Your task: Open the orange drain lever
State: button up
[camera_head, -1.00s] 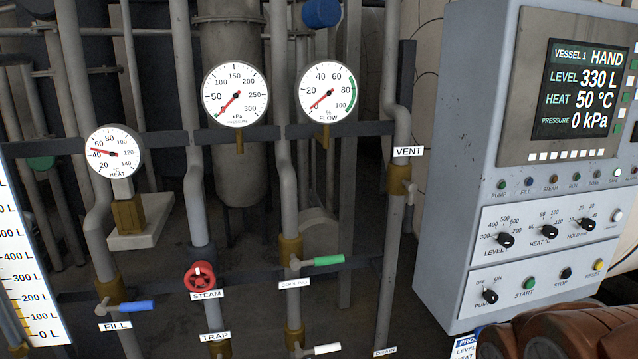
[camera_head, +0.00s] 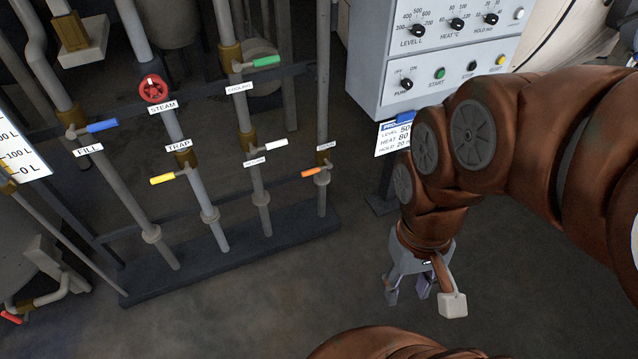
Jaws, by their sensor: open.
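The orange drain lever (camera_head: 313,173) sits on the rightmost pipe of the rack, low down, just under a small white label (camera_head: 326,147). It points to the left of its pipe, slightly downward. My gripper (camera_head: 408,294) hangs at the end of my brown arm, to the right of the lever and lower in the picture. It is open, empty and apart from the lever. Its fingers are small and partly hidden by its own body.
Near the lever are a white lever (camera_head: 276,143), a yellow lever (camera_head: 162,180), a green lever (camera_head: 266,61), a blue lever (camera_head: 102,126) and the red steam wheel (camera_head: 153,89). The control box (camera_head: 430,60) stands behind my arm. The floor (camera_head: 300,285) before the rack is clear.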

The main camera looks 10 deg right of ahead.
aim_at(315, 170)
jog(key=u, duration=0.25)
jog(key=i, duration=1)
jog(key=z, duration=0.25)
jog(key=k, duration=1.25)
jog(key=i, duration=0.8)
jog(key=u, duration=0.6)
